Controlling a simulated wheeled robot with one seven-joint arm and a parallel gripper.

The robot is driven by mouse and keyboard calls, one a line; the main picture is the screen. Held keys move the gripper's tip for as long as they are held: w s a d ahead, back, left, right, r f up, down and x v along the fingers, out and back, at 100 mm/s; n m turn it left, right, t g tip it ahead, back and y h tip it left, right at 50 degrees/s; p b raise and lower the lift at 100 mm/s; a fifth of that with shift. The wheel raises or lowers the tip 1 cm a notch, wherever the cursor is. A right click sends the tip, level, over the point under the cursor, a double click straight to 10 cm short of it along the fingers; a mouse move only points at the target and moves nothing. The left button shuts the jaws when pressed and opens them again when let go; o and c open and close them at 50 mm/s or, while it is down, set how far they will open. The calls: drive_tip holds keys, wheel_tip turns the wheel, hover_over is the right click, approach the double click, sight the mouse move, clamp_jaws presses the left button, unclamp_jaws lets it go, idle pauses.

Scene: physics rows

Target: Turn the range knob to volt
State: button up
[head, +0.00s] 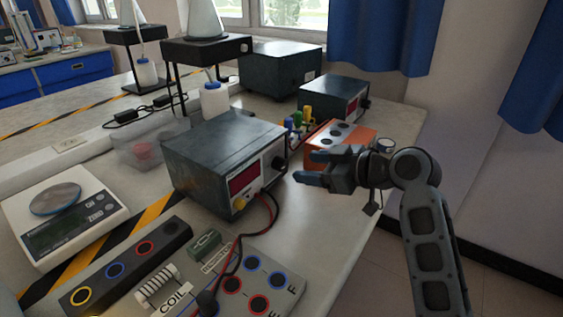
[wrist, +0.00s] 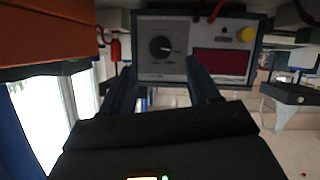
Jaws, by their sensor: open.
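The range knob (head: 278,163) is a dark round knob on the front panel of a dark meter box (head: 215,150) with a red display. In the wrist view the panel appears upside down, and the knob (wrist: 162,47) with its pale pointer line lies ahead, between and beyond my fingers. My gripper (head: 310,168) is open and empty, a short way in front of the panel. Its two fingers also show in the wrist view (wrist: 162,75), apart from the knob. The markings around the knob are too small to read.
An orange box (head: 350,139) stands close beside my gripper. A yellow plug (head: 240,203) and red and black leads (head: 270,215) hang at the panel's lower side. Another dark instrument (head: 328,93) stands behind. A scale (head: 75,237) and a coil board (head: 235,275) occupy the bench's near side.

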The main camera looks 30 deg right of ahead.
sight(285, 165)
drive_tip(key=x, duration=0.7)
drive_tip(key=shift+s, duration=0.1)
drive_tip(key=c, duration=1)
